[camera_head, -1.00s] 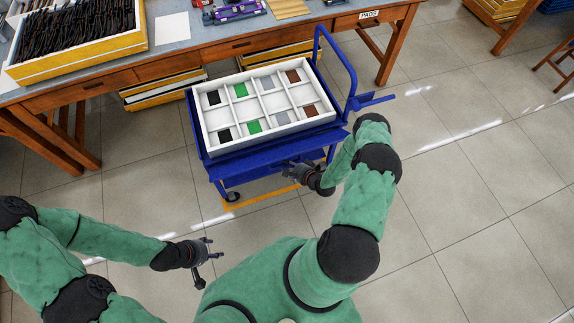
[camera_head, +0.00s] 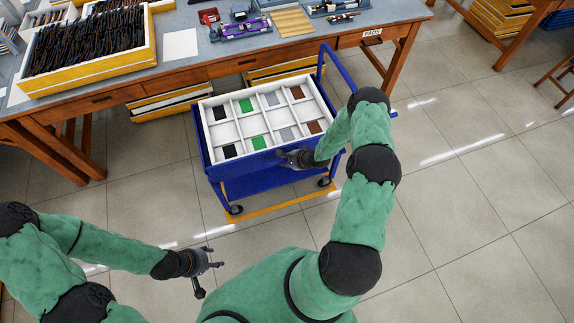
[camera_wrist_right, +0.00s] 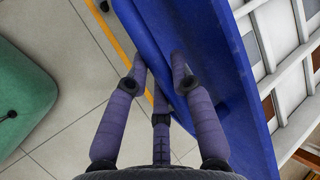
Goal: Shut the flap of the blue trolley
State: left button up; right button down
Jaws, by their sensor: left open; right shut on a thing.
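The blue trolley (camera_head: 203,150) stands in front of the workbench and holds a white divided tray (camera_head: 238,112). Its blue front flap (camera_head: 245,172) stands roughly upright against the tray's near side. I cannot tell whether it is fully closed or latched. My right gripper (camera_head: 288,158) is shut on the flap's upper edge, right of its middle. In the right wrist view, the fingers (camera_wrist_right: 157,68) straddle the edge of the blue flap (camera_wrist_right: 215,80), with the tray just beyond. My left gripper (camera_head: 212,260) is open and empty, low over the floor, well apart from the trolley.
The wooden workbench (camera_head: 215,70) runs behind the trolley, with a box of dark eyeglass frames (camera_head: 85,48) and small tools. The trolley's blue handle (camera_head: 340,65) rises at the back right, partly behind my right arm. Tiled floor (camera_head: 460,200) is clear to the right.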

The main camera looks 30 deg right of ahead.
jog(key=shift+w+d+r, duration=0.1)
jog(key=shift+w+r, duration=0.05)
jog(key=shift+w, duration=0.15)
jog(key=c, duration=1.3)
grip_release()
jog(key=shift+s, duration=0.1)
jog(key=shift+s+r, duration=0.15)
jog(key=shift+s, duration=0.05)
jog(key=v, duration=1.1)
jog(key=shift+s+r, duration=0.15)
